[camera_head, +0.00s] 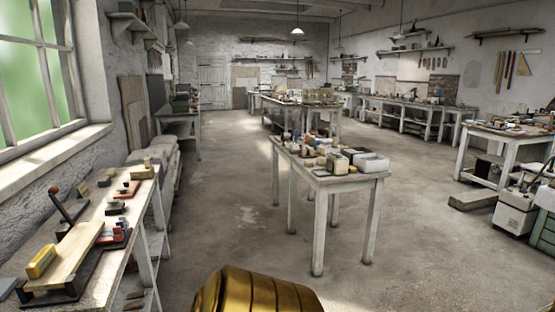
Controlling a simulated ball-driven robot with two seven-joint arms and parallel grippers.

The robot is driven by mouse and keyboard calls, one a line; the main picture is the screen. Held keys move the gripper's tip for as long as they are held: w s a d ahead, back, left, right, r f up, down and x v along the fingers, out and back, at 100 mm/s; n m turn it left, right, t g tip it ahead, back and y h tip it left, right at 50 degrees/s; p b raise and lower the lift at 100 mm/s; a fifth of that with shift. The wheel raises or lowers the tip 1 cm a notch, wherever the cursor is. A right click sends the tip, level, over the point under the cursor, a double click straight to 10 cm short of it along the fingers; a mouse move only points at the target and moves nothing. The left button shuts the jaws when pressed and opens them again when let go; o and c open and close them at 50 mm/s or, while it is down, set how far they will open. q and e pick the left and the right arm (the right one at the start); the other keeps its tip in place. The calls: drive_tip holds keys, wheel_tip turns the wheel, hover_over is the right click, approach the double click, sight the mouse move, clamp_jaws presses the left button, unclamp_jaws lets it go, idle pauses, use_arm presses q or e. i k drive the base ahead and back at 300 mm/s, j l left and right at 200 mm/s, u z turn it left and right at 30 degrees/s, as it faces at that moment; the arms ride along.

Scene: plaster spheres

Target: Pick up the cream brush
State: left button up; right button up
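I cannot make out a cream brush for certain; the items on the tables are too small or too far to tell. The middle table (345,181) carries a crowd of small things, among them a cream and dark block-like item (337,163) near its front. Neither of my grippers shows in the head view.
A grey-white tray (372,162) sits on the middle table's right end. Bare concrete floor (225,205) lies between the left bench and the middle table. A low plank-like block (472,199) and a white machine (514,215) stand on the right. More worktables line the back.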

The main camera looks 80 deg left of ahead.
sight(111, 172)
drive_tip(key=u, duration=3.9)
